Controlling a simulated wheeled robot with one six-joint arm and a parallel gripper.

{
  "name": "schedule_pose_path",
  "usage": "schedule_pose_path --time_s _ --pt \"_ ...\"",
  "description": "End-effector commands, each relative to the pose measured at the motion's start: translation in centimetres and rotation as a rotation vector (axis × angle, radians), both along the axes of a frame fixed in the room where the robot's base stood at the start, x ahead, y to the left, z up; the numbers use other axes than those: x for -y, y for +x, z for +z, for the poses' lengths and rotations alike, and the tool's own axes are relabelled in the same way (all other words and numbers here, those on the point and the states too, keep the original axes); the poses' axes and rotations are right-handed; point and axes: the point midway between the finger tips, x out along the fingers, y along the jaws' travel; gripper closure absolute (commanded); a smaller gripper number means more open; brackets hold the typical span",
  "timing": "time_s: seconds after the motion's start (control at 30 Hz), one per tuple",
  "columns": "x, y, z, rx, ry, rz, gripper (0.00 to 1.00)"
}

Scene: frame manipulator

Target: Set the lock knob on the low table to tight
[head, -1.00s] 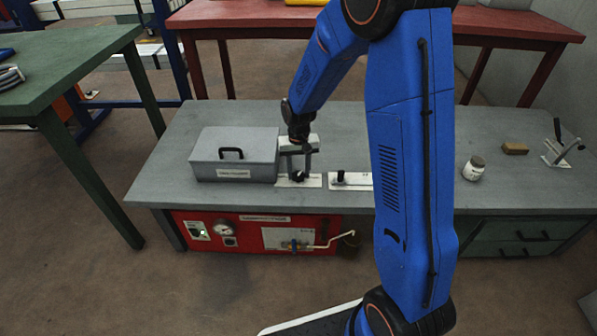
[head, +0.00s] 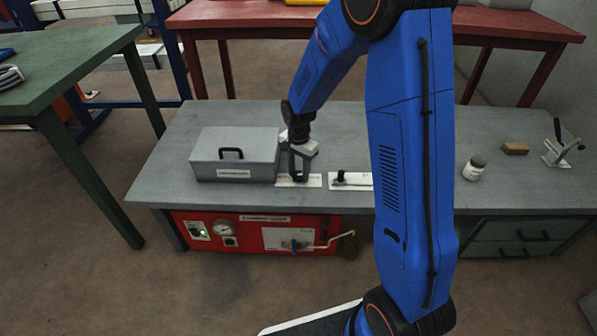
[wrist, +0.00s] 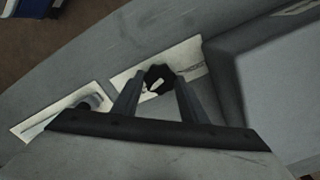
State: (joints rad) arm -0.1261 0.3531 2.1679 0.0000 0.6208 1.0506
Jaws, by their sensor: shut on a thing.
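The lock knob (wrist: 157,76) is a small black knob with a pale pointer mark on a white plate (wrist: 190,52). The plate also shows in the head view (head: 313,182) on the low grey table (head: 400,120), just right of the grey box. My gripper (wrist: 158,92) points down over the plate, its two fingers on either side of the knob and shut on it. In the head view my gripper (head: 298,176) hides most of the knob. The plate's lettering is too small to read, so I cannot tell the setting.
The grey lidded box (head: 235,155) stands close on the left of my gripper. A second white plate with a black-handled slider (head: 350,180) lies to the right. A jar (head: 474,169), a brown block (head: 515,148) and a lever (head: 560,145) stand farther right.

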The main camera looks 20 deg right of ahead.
Motion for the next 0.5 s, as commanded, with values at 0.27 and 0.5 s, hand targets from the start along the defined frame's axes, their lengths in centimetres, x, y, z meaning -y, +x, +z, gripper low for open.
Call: schedule_pose_path --time_s 0.27,0.5 --pt "0.00 0.08 0.05 0.002 0.000 -0.056 0.83" --pt "0.00 0.08 0.05 0.002 0.000 -0.061 0.83"
